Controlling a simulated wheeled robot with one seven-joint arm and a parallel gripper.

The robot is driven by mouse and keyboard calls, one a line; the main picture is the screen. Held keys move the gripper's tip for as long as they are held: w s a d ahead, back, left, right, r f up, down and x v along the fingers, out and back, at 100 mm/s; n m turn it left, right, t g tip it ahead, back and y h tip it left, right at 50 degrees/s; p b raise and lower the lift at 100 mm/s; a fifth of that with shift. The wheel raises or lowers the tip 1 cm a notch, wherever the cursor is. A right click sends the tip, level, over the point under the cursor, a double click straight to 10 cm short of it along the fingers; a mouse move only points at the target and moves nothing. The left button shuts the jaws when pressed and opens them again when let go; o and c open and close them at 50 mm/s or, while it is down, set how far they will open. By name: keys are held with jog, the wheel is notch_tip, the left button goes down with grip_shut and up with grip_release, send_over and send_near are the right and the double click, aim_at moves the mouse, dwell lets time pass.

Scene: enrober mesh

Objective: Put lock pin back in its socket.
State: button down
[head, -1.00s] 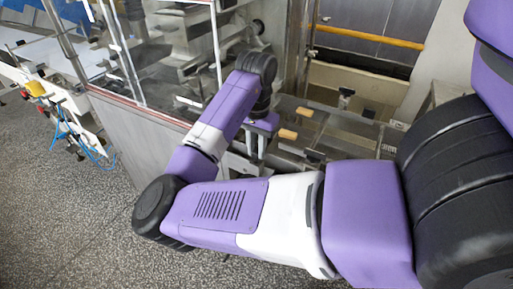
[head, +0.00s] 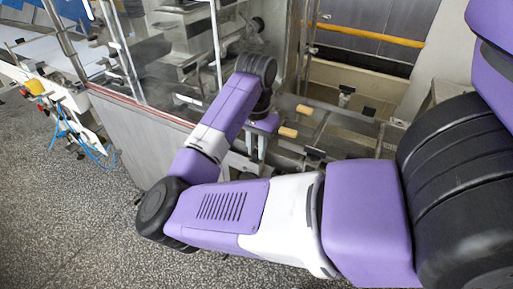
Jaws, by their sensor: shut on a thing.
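My gripper (head: 256,151) points down at the end of my purple arm, over the metal framework inside the machine. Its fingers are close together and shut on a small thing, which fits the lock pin. The pin itself is too small and too hidden by the fingers and hand to make out. I cannot pick out the socket in this view. I cannot tell whether the fingertips touch the framework below.
Two light wooden handles (head: 304,109) (head: 288,132) lie just right of my gripper. A clear guard panel (head: 150,60) with a metal frame stands to the left. Dark metal rails (head: 345,140) run to the right. Speckled floor (head: 70,220) is open at front left.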

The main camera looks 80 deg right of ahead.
jog(key=c, duration=1.2)
grip_release()
jog(key=shift+r, duration=0.15)
notch_tip(320, 180, up, 8)
jog(key=shift+f, duration=0.2)
